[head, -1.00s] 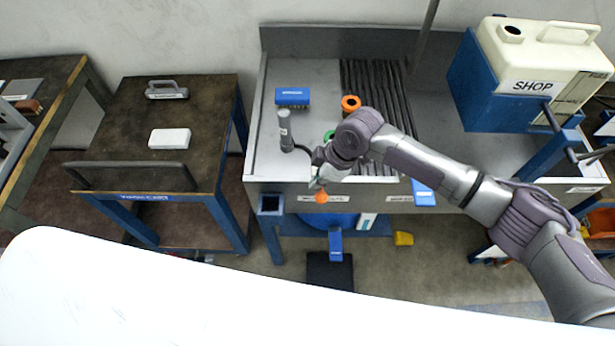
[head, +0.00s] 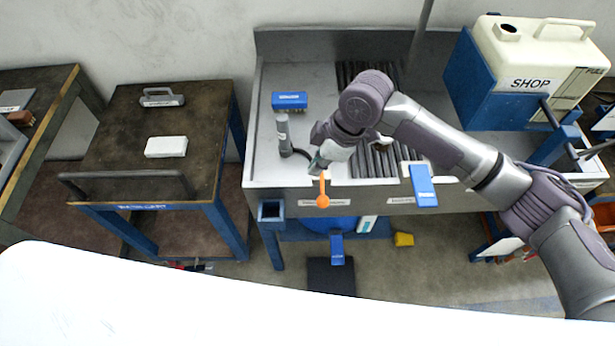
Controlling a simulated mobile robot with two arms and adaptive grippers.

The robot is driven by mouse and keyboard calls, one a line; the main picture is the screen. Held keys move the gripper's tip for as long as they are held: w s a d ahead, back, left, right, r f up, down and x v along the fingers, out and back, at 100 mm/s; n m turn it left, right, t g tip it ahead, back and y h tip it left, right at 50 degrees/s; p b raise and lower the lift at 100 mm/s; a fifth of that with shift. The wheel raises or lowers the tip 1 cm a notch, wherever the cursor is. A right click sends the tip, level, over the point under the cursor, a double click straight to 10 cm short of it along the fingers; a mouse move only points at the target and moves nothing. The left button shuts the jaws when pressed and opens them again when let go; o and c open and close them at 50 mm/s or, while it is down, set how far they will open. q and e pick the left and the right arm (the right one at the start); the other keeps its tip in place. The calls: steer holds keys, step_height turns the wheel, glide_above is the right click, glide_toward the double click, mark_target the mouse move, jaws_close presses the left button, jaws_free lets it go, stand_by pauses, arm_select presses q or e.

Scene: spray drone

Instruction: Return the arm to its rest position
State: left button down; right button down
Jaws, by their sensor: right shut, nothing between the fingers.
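My right arm comes in from the right and reaches over the metal sink bench (head: 222,0).

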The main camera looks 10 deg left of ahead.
steer(key=s+f+m+t+y, duration=0.2)
steer(key=s+m, duration=0.3)
steer(key=s, duration=0.2)
steer(key=s+d+f+m+t+h, duration=0.15)
steer(key=s+d+m, duration=0.25)
steer(key=d, duration=0.4)
steer(key=s+d+f+m+h, duration=0.2)
steer(key=s+d+m, duration=0.2)
steer(key=d, duration=0.4)
steer(key=s+d+f+m+t+h, duration=0.1)
steer(key=s+d+f+m+h, duration=0.1)
steer(key=s+d+m, duration=0.45)
step_height(320, 180, down, 28)
steer(key=d+n+g+b, duration=0.1)
steer(key=n+g+b, duration=0.1)
steer(key=n, duration=0.1)
arm_select(q)
steer(key=f+b, duration=0.1)
steer(key=f, duration=0.1)
steer(key=d+f+b, duration=0.1)
steer(key=f, duration=0.1)
steer(key=shift+f, duration=0.1)
arm_select(e)
steer(key=s+d+f+g, duration=0.1)
steer(key=s+d+f, duration=0.2)
steer(key=s+f, duration=1.3)
step_height(320, 180, down, 3)
steer(key=shift+s+d+r+h, duration=0.2)
steer(key=shift+h, duration=0.15)
